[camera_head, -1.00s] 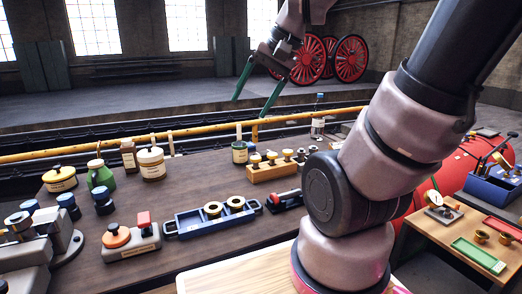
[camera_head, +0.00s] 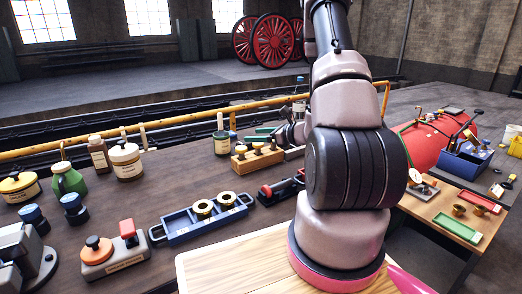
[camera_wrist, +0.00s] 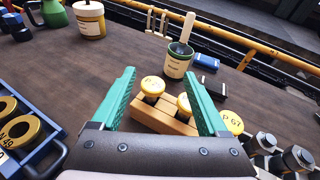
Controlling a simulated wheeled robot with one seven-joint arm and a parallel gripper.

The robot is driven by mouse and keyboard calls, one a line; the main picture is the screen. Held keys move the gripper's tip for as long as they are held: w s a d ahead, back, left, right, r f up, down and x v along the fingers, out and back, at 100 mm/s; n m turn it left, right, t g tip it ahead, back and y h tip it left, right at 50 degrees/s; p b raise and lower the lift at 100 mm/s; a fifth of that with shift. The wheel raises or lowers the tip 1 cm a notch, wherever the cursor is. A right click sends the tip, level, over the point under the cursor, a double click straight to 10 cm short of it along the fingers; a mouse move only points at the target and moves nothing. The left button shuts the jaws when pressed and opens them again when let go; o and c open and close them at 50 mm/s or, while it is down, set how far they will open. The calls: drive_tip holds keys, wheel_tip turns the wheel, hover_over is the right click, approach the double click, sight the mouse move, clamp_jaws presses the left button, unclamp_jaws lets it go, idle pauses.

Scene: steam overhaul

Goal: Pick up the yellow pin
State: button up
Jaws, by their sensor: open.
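Pins with round yellow caps stand in a wooden block (camera_head: 262,161). In the wrist view the block (camera_wrist: 150,119) carries a left yellow pin (camera_wrist: 152,86), a middle yellow pin (camera_wrist: 184,102) and a right yellow pin marked P 67 (camera_wrist: 231,122). My gripper (camera_wrist: 160,74) has two green fingers set wide apart, with nothing between them held. The left and middle caps show between the fingers; the right cap lies outside the right finger. In the head view my gripper (camera_head: 268,130) is low over the table, behind the block and partly hidden by my arm.
Silver-topped parts (camera_wrist: 297,158) stand to the right. A blue tray with brass rings (camera_head: 203,220) lies to the left. A yellow rail (camera_head: 180,120) runs behind the table. Bare tabletop (camera_wrist: 90,70) lies left of the block.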

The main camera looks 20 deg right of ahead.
sight(262, 147)
drive_tip(key=d+f+m+h, duration=0.1)
drive_tip(key=d+f, duration=0.1)
drive_tip(key=f, duration=0.1)
drive_tip(key=d+f+m+t+h, duration=0.1)
drive_tip(key=d+f+m+h, duration=0.1)
drive_tip(key=d+f, duration=0.1)
drive_tip(key=shift+d, duration=0.25)
drive_tip(key=shift+w+f+m, duration=0.2)
drive_tip(key=shift+w+m, duration=0.1)
drive_tip(key=shift+w, duration=0.05)
drive_tip(key=x, duration=0.5)
drive_tip(key=shift+d, duration=0.1)
drive_tip(key=x, duration=0.5)
drive_tip(key=shift+f, duration=0.15)
drive_tip(key=shift+c, duration=0.4)
clamp_jaws()
